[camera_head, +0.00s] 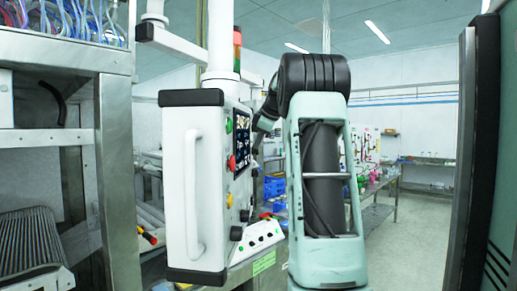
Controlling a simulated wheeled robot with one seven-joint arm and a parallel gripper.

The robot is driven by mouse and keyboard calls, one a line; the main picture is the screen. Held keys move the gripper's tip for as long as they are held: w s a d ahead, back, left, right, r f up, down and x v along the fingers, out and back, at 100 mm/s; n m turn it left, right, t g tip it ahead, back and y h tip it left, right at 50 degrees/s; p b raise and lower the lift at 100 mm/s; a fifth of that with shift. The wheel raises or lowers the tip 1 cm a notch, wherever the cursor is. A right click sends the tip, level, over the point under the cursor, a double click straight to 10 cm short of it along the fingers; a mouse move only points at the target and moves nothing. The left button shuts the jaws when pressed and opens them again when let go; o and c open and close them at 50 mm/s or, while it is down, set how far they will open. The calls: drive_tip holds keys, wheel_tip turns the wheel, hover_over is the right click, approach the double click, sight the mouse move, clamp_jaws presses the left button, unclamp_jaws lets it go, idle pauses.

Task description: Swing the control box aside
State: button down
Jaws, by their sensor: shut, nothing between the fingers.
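The control box (192,190) is white with black end caps and hangs upright from a white support arm (185,43) and post. A white vertical handle (193,195) is on its near side. Its panel with a dark screen, a red knob and small buttons faces right and is seen at a steep angle. My arm rises just right of the box and bends at a black joint. A dark part of my arm reaches down beside the panel's far edge. I cannot tell whether it touches the box. My gripper's fingers are hidden from this view.
A steel frame with cables (82,20) and a ribbed roller unit (28,240) stand at the left. A signal light (237,50) rises behind the box. A steel table (380,205) stands farther back. A dark door edge (470,150) bounds the right. Floor (410,245) is clear between arm and door.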

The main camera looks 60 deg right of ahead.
drive_tip(key=b+v, duration=0.1)
drive_tip(key=v, duration=0.7)
drive_tip(key=shift+s+r, duration=0.1)
